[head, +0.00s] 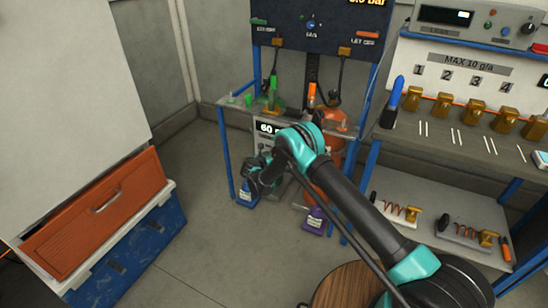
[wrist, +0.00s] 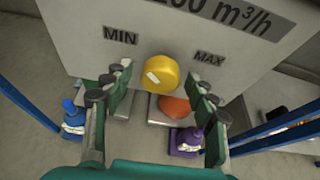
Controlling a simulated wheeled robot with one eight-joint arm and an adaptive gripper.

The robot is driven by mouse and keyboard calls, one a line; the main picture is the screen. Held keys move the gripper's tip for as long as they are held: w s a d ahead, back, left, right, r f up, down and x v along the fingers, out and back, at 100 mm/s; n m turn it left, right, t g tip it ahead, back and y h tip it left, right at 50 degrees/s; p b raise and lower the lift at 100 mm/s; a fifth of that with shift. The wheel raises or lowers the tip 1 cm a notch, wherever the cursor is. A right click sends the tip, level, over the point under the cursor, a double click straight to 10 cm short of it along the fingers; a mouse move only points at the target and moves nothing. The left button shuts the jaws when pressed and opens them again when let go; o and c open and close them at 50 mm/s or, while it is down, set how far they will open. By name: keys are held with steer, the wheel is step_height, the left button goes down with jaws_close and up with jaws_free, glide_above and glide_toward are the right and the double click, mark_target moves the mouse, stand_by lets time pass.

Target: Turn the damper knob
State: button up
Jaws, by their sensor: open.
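The damper knob (wrist: 160,74) is a round yellow knob on the lower part of a grey panel (wrist: 180,40) in the wrist view. A short pale mark shows on the left part of its face. MIN is printed to its upper left and MAX to its right. My gripper (wrist: 162,82) is open and empty, with its fingers to the left and right of the knob. I cannot tell whether either finger touches it. In the head view my gripper (head: 262,174) is in front of the blue-framed stand, and the knob is hidden behind it.
A blue bottle (wrist: 73,118) and a purple bottle (wrist: 186,140) stand below, left and right; an orange round object (wrist: 174,106) shows under the knob. Blue posts (head: 226,155) flank the stand. A workbench (head: 455,140) is at right, an orange drawer (head: 95,210) at left.

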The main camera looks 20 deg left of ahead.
steer(key=c, duration=1.2)
steer(key=shift+o, duration=0.2)
steer(key=m+y, duration=0.2)
steer(key=m, duration=0.2)
steer(key=m+t+y, duration=0.1)
steer(key=m+y, duration=0.2)
steer(key=m, duration=0.1)
steer(key=shift+d+f+t, duration=0.15)
steer(key=shift+d+t, duration=0.05)
steer(key=shift+t, duration=0.1)
stand_by(0.3)
steer(key=o, duration=1.2)
steer(key=shift+c, duration=0.2)
